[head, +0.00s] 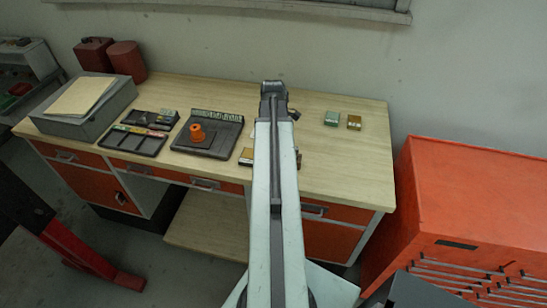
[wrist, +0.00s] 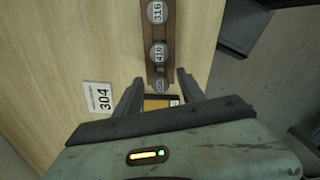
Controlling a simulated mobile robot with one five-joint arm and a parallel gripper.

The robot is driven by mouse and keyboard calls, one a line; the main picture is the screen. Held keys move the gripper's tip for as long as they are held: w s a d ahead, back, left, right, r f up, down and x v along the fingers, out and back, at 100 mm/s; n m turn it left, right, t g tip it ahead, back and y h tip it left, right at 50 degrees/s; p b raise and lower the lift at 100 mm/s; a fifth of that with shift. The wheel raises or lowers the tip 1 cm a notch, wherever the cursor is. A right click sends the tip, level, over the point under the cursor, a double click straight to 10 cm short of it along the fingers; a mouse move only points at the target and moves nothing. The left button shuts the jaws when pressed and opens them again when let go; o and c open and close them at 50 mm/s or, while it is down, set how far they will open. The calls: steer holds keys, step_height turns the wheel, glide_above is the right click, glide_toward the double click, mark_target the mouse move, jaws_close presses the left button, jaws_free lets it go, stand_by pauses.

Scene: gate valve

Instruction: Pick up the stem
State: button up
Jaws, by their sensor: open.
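My gripper (wrist: 159,76) is open in the wrist view, one dark finger on each side of the lower end of a brown strip (wrist: 150,67). Several round grey pieces sit in a row on this strip. One is marked 316 (wrist: 157,12), one 410 (wrist: 158,53), and a smaller one (wrist: 159,84) lies between the fingertips, its mark unclear. I cannot tell which piece is the stem, or whether the fingers touch anything. In the head view my arm hides the fingers and most of the strip.
A card marked 304 (wrist: 99,98) lies left of the gripper. An orange part (head: 197,133) stands on a dark tray (head: 205,148), left of my arm. Two small boxes, one green (head: 332,118) and one yellowish (head: 354,122), sit right. The bench's right front is clear.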

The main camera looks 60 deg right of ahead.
jaws_close()
steer(key=shift+t, duration=0.3)
step_height(320, 180, up, 10)
steer(key=p, duration=1)
steer(key=w+a+f+t+y+b, duration=0.1)
steer(key=w+f+t+b, duration=0.1)
steer(key=w, duration=0.5)
steer(key=shift+a+t+b, duration=0.35)
steer(key=shift+t+b, duration=0.15)
steer(key=shift+t, duration=0.1)
